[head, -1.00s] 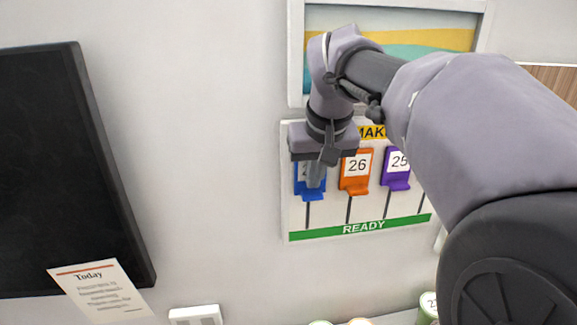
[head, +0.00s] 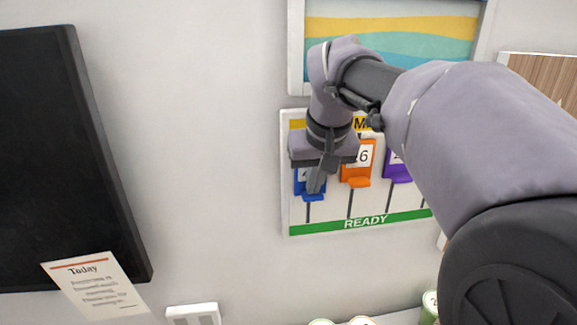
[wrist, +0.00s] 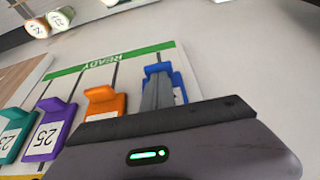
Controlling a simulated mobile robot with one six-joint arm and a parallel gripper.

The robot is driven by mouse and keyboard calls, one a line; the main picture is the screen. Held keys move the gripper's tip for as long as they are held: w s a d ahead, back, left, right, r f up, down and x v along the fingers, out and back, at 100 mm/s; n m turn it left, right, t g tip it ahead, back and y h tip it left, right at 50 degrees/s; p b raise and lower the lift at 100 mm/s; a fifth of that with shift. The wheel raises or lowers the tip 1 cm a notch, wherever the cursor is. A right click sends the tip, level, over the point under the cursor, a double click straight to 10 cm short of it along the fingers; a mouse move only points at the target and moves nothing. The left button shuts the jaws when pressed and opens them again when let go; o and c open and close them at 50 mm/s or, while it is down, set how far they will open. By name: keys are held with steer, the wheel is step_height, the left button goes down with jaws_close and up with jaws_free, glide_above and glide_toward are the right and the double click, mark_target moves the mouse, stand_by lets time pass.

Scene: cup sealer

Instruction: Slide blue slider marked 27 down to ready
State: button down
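The blue slider (head: 313,196) is at the left end of the board, a little lower than its orange neighbour and above the green READY strip (head: 367,223). Its number is mostly hidden by my gripper. My gripper (head: 316,187) points down in front of it, with its fingers together and their tips at the slider's ledge. In the wrist view the blue ledge (wrist: 157,69) shows just beyond the fingertips (wrist: 157,82), with bare track between it and the READY strip (wrist: 113,57). I cannot tell whether anything is pinched between the fingers.
The orange slider (head: 357,170) and purple slider (head: 397,170) stand to the right on the same board. A dark panel (head: 65,150) and a Today note (head: 95,284) are at left. The wall left of the board is clear. Cups (wrist: 48,22) show in the wrist view.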

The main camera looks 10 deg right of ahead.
steer(key=shift+f+b, duration=2.25)
steer(key=shift+f, duration=0.75)
steer(key=shift+s+r, duration=0.2)
steer(key=shift+r, duration=0.1)
steer(key=s+r, duration=0.1)
steer(key=s+p, duration=0.1)
steer(key=s, duration=0.1)
steer(key=s+r, duration=0.1)
steer(key=shift+s+r, duration=0.25)
steer(key=shift+r, duration=0.05)
